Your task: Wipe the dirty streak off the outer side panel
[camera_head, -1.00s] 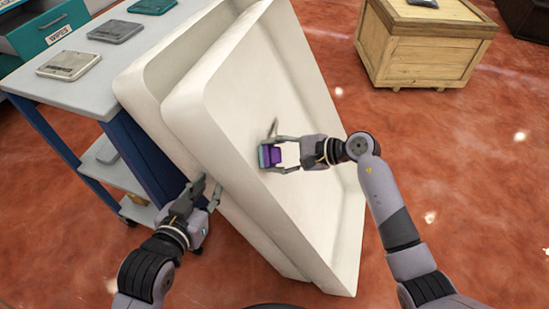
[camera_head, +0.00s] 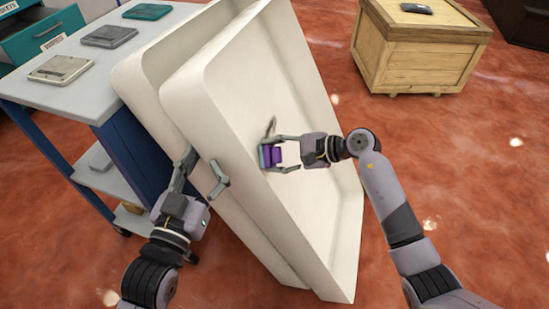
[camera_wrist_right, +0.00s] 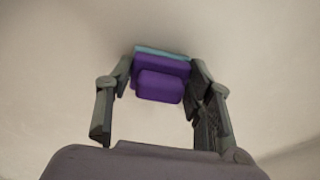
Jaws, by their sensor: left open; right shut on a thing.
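Two white tray-shaped panels lean together in the head view, and the outer side panel (camera_head: 318,215) is the right one. A short dark streak (camera_head: 271,126) shows on its inner face. My right gripper (camera_head: 270,155) is shut on a purple block with a teal face (camera_head: 276,155), just below the streak. In the right wrist view the purple block (camera_wrist_right: 160,80) sits between the fingers, its teal side toward the white surface. Whether it touches the panel I cannot tell.
A grey-topped cart (camera_head: 70,95) with blue legs stands at left, carrying several flat cases. A teal drawer unit (camera_head: 40,35) is behind it. A wooden crate (camera_head: 425,55) with a dark object on top stands at back right. Red floor lies open at right.

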